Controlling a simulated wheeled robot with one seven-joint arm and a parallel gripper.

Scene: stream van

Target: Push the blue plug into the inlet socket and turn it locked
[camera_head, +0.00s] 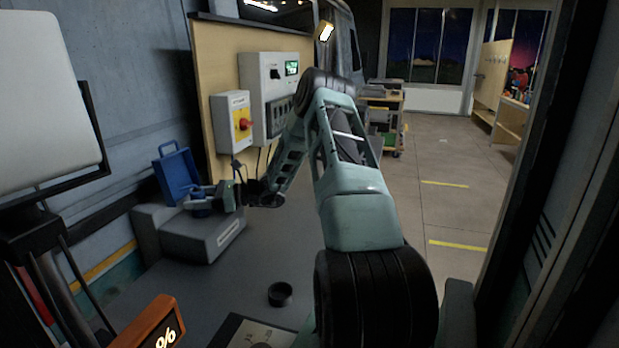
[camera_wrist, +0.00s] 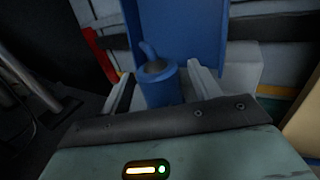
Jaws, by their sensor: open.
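In the wrist view the blue plug (camera_wrist: 160,86), a blue cylinder with a grey top ring and a small blue lever, sits between the two pale fingers of my gripper (camera_wrist: 162,84). The fingers stand apart on either side of it; I cannot tell whether either touches. In the head view my gripper (camera_head: 205,194) is over the grey box, and a bit of the blue plug (camera_head: 200,209) shows below it. A blue upright frame (camera_head: 177,172) stands just behind and also shows in the wrist view (camera_wrist: 196,32); I cannot tell whether it belongs to the inlet socket.
The grey box (camera_head: 190,238) stands against the left wall. A switch box with a red and yellow knob (camera_head: 242,124) and a larger control panel (camera_head: 272,84) hang on the wooden board. A black round cup (camera_head: 280,294) is on the floor. Floor to the right is open.

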